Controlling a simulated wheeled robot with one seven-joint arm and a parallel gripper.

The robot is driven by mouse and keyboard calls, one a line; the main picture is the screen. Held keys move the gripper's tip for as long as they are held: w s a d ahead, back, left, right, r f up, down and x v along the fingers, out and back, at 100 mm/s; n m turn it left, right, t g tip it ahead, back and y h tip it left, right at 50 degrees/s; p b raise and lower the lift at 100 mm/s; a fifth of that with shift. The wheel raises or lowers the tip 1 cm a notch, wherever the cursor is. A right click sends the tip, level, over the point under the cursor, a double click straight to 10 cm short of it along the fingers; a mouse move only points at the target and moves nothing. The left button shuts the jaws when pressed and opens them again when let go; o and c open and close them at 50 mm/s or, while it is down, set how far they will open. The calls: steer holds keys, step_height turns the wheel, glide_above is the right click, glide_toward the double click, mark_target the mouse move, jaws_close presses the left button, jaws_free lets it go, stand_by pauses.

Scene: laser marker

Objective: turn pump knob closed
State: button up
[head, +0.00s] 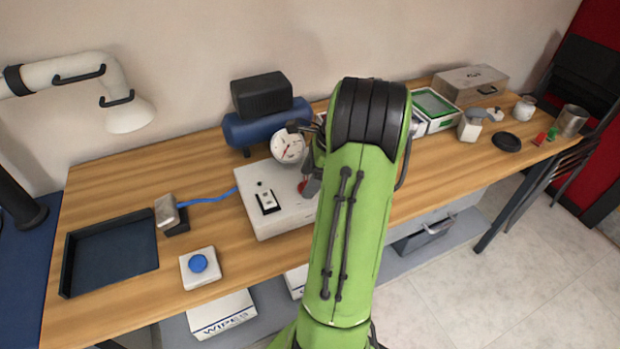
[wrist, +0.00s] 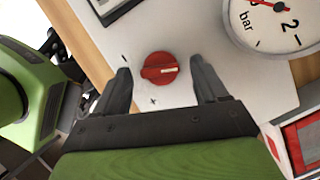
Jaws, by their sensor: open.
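The red pump knob (wrist: 159,68) sits on the top of the white pump box, with a minus mark on one side and a plus mark on the other. In the wrist view my gripper (wrist: 163,80) is open, with one dark finger on each side of the knob and gaps between. I cannot tell how deep the fingers reach. In the head view the white pump box (head: 272,213) stands mid-table, and the knob (head: 303,187) is partly hidden by my gripper. The round pressure gauge (head: 288,146) stands behind it and also shows in the wrist view (wrist: 274,18).
A blue tank with a black motor (head: 262,95) stands behind the box. A black switch (head: 267,201) is on its top. A dark tray (head: 110,254) and a blue button (head: 198,264) lie to the left. A green-lined box (head: 434,107) is to the right.

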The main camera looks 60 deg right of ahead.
steer(key=c, duration=1.1)
steer(key=shift+o, duration=0.2)
steer(key=shift+r+p, duration=0.1)
steer(key=shift+p, duration=0.3)
